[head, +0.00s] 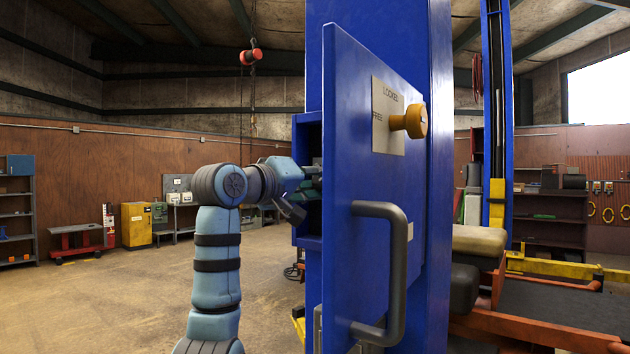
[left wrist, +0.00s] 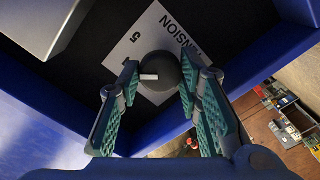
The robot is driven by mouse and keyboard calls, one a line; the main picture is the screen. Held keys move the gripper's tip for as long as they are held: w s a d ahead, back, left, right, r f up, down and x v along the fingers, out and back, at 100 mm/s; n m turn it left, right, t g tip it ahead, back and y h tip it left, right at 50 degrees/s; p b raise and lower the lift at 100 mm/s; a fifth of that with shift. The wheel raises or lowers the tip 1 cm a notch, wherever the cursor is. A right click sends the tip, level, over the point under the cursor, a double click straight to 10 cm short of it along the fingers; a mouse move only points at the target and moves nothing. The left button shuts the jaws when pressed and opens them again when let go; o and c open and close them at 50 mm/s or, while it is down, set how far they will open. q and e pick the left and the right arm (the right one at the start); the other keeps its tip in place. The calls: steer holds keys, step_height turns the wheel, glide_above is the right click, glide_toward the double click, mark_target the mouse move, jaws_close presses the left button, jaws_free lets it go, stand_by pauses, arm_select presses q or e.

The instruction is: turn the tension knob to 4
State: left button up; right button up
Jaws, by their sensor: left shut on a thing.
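The tension knob (left wrist: 163,70) is a dark round knob with a white pointer mark that points left in the left wrist view. It sits on a white plate (left wrist: 148,28) with the word TENSION, partly hidden, and a 5 near its upper left. In the head view my left gripper (head: 309,184) reaches into the blue box (head: 307,140), and the door hides the knob. My right gripper is not in view.
The open blue door (head: 362,195) stands right of my left gripper, with a grey handle (head: 397,285) and a yellow knob (head: 415,120) beside a LOCKED/FREE plate (head: 386,115). Box walls lie close around the gripper. Open floor (head: 130,300) lies to the left.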

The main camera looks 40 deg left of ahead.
arm_select(q)
steer(key=shift+r, duration=0.15)
steer(key=o, duration=0.9)
steer(key=shift+o, duration=1.2)
steer(key=shift+w, duration=0.15)
steer(key=shift+w+f, duration=0.15)
steer(key=shift+f, duration=0.05)
steer(key=shift+s, duration=0.25)
steer(key=s, duration=1.1)
steer(key=shift+s+d, duration=0.15)
steer(key=shift+s, duration=0.2)
steer(key=shift+w, duration=0.2)
